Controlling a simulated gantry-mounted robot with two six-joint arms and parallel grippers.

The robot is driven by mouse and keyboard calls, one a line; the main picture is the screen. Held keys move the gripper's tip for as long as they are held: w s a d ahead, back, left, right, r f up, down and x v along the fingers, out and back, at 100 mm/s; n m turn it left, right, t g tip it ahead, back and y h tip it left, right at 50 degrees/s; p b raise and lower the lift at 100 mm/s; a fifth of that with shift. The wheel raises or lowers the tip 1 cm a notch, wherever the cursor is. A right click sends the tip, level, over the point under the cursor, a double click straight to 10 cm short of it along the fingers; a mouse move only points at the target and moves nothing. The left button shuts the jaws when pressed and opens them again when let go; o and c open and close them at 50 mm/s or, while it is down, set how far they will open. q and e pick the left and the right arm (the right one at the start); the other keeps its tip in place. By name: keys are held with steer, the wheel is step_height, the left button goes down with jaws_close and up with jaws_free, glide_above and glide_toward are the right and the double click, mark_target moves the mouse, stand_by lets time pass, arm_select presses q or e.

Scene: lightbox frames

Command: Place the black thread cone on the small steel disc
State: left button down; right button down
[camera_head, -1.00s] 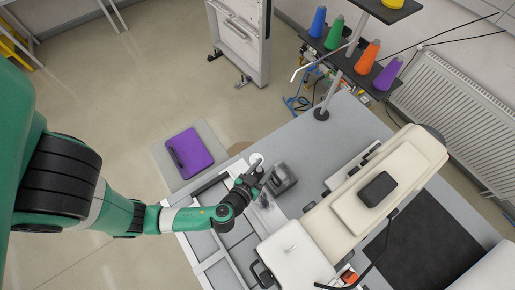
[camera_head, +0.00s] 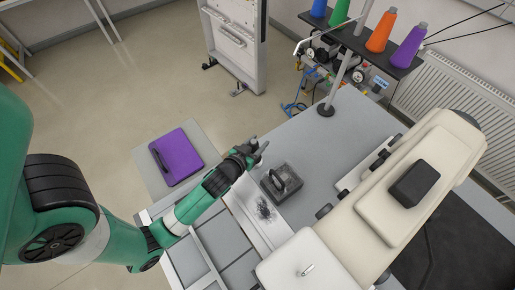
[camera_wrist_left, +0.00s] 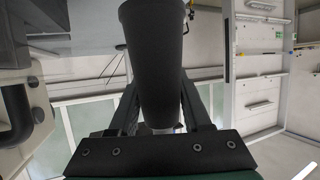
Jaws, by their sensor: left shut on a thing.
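The black thread cone (camera_wrist_left: 153,60) stands out large in the left wrist view, between the fingers of my left gripper (camera_wrist_left: 160,115). The gripper is shut on it, and a pale end shows below the cone between the fingers. In the head view my left gripper (camera_head: 255,150) is over the far end of the bench, just left of a grey box; the cone is hard to tell from the dark fingers there. I cannot make out the small steel disc in either view. My right gripper is not in view.
The grey box (camera_head: 270,190) holds a dark part. A cream sewing machine (camera_head: 345,235) fills the right. A purple case (camera_head: 180,158) lies at left. A thread stand (camera_head: 345,42) with coloured cones stands behind. The grey bench top (camera_head: 310,150) is clear around its pole.

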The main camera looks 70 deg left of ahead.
arm_select(q)
steer(key=shift+w+a+f, duration=0.15)
steer(key=shift+a+f, duration=0.35)
steer(key=shift+f, duration=0.15)
steer(key=shift+f+b, duration=0.5)
steer(key=shift+f, duration=0.95)
steer(key=shift+f, duration=0.15)
steer(key=shift+c, duration=1.7)
jaws_free()
steer(key=shift+d, duration=0.1)
steer(key=v, duration=1.2)
